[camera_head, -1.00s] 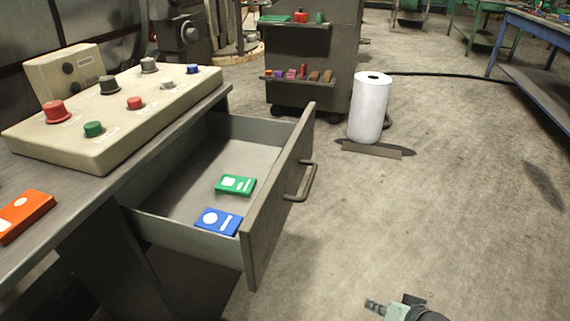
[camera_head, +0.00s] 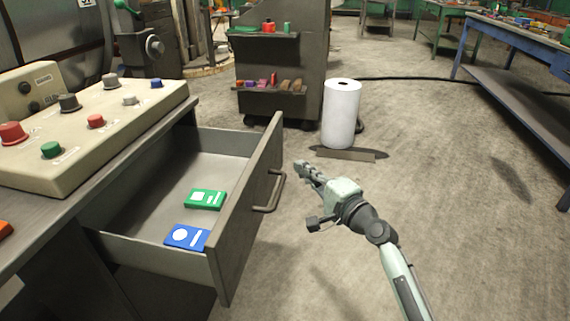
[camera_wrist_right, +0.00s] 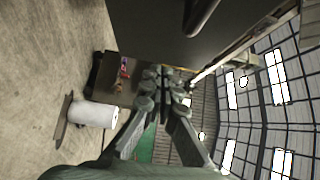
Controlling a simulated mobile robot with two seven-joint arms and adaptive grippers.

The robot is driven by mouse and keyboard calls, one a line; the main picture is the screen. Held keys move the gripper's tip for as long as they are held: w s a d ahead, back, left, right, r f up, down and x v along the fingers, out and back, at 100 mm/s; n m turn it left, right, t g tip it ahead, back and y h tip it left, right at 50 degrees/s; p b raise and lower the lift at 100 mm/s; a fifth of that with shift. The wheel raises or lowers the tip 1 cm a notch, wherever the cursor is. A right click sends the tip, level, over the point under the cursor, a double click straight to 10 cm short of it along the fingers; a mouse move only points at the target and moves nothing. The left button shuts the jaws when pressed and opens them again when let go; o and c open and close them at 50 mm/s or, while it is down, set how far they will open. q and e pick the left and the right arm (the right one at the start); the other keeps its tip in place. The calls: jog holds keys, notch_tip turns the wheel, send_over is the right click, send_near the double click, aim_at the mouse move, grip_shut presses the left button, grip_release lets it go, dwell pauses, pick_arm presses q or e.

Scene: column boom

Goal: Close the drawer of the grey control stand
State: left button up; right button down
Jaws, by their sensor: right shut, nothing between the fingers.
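The grey control stand (camera_head: 140,150) is at the left of the head view. Its drawer (camera_head: 250,205) is pulled well open, with a bar handle (camera_head: 273,192) on the outer face of its front. A green box (camera_head: 205,199) and a blue box (camera_head: 186,237) lie inside the drawer. My right gripper (camera_head: 301,168) is shut and empty, to the right of the drawer front and apart from the handle. In the right wrist view its fingers (camera_wrist_right: 163,76) are together, and the handle (camera_wrist_right: 203,12) shows at the top. My left gripper is not in view.
A control panel with knobs (camera_head: 80,135) stands on the stand's top. A white roll (camera_head: 341,113) stands on the floor behind my gripper, near a dark tool cabinet (camera_head: 280,60). A blue workbench (camera_head: 520,42) is at the right. The floor right of the drawer is mostly clear.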

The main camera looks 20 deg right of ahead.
aim_at(276, 159)
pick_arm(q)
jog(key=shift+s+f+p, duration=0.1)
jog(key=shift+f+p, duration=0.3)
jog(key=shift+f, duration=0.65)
pick_arm(e)
jog(key=shift+w+a, duration=1.45)
jog(key=shift+a, duration=0.3)
jog(key=shift+w+a, duration=0.1)
jog(key=shift+w, duration=0.05)
